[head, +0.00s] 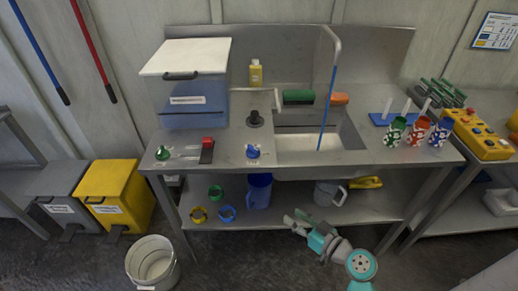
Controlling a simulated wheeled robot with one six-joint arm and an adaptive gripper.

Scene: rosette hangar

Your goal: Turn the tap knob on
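A blue knob (253,152) with a white label under it sits on the steel counter, left of the sink basin (308,142). A curved metal tap (338,48) rises behind the basin. A thin straight blue line (327,108), like a stream of water, runs from the tap's end down into the basin. My gripper (291,217) is low in front of the counter, below and right of the blue knob and apart from it. Its two fingers point up and left with a gap between them, and nothing shows between them.
A black knob-like piece (254,119), a green knob (163,153) and a red-topped lever (207,150) are also on the counter. A lidded blue bin (190,95) stands at the back left. Patterned cups (417,131) stand at right. A blue jug (259,190) is on the lower shelf.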

